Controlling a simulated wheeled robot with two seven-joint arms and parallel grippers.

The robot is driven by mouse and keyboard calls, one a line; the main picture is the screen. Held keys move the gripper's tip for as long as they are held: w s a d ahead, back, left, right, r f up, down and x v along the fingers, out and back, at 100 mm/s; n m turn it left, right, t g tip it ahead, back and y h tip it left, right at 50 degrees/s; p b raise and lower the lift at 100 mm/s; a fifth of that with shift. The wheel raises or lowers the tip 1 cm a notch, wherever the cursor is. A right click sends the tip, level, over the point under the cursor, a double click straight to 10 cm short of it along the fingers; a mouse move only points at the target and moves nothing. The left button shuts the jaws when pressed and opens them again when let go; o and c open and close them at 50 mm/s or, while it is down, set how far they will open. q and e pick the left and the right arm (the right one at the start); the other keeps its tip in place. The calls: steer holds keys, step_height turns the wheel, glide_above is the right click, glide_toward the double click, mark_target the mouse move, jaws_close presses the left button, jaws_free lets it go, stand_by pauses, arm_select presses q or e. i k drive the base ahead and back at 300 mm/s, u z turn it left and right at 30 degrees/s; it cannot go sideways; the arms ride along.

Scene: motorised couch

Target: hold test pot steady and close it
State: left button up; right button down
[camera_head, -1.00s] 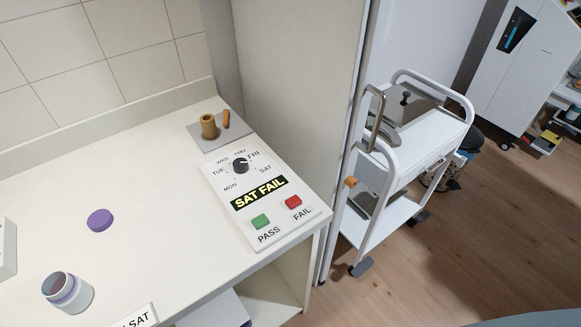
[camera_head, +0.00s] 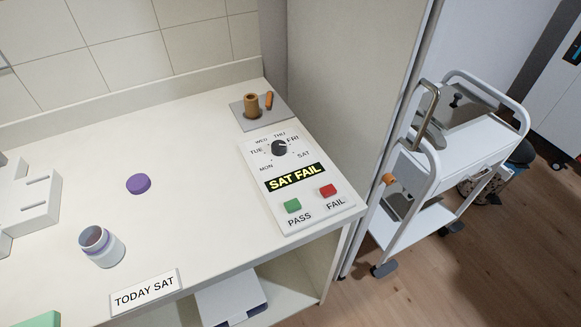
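The test pot (camera_head: 103,247) is a small whitish jar with a purple band near its rim. It stands upright and open near the front of the white counter (camera_head: 195,225). A purple lid (camera_head: 139,184) lies on the counter behind the pot and a little to its right, apart from it. Neither of my grippers is in the view.
A panel (camera_head: 297,185) reads SAT FAIL, with a dial and green and red buttons. Behind it a grey plate (camera_head: 246,118) holds a brown cup. A TODAY SAT sign (camera_head: 146,292) is at the front edge. A white slotted block (camera_head: 35,205) stands left. A trolley (camera_head: 450,165) stands right.

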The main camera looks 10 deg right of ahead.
mark_target(100, 245)
steer(key=u, duration=1.45)
